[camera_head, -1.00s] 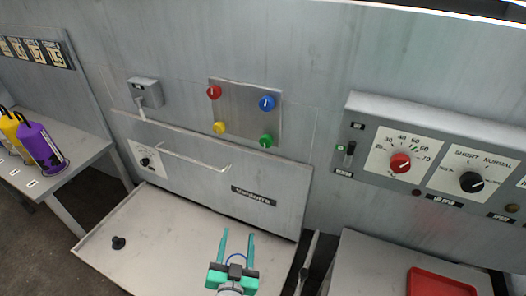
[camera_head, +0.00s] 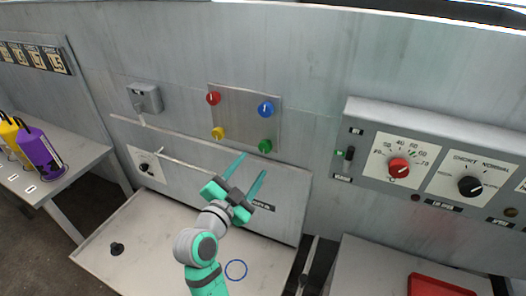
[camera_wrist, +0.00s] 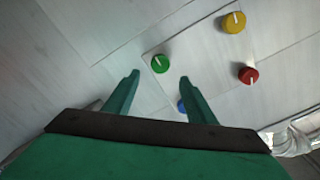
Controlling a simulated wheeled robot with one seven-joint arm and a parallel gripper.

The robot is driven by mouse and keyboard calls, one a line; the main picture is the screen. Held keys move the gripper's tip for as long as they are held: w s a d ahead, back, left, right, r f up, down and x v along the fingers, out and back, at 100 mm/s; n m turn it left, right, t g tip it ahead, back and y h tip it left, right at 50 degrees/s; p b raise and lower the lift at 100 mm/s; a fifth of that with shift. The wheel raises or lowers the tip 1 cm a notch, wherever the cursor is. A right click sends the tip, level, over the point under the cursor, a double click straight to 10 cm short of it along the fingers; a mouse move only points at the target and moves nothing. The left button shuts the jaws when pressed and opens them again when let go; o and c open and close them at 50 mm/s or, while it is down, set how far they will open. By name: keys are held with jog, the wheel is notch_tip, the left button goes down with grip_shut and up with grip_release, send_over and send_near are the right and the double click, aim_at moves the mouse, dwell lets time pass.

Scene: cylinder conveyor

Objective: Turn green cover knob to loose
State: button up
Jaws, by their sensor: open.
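The green cover knob (camera_head: 265,146) is at the lower right of a grey square plate (camera_head: 243,103) on the wall. In the wrist view the green knob (camera_wrist: 160,63) lies ahead of and between my fingertips, with its white mark pointing up and left. My gripper (camera_head: 252,168) is open and empty, just below and left of the knob in the head view, with its fingers pointing up toward the plate. In the wrist view my gripper (camera_wrist: 158,76) shows both fingers apart, and neither visibly touches the knob.
Red (camera_head: 213,98), yellow (camera_head: 218,133) and blue (camera_head: 265,109) knobs share the plate. A bar handle (camera_head: 190,160) is left of my gripper. A control panel with a red dial (camera_head: 399,168) juts out at the right. A blue ring (camera_head: 236,270) shows over the open shelf.

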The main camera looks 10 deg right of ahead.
aim_at(265, 149)
jog(key=x, duration=0.8)
jog(key=shift+w, duration=0.5)
jog(key=shift+s+d, duration=0.1)
jog(key=shift+d, duration=0.3)
jog(key=shift+a+f, duration=0.1)
jog(key=c, duration=1)
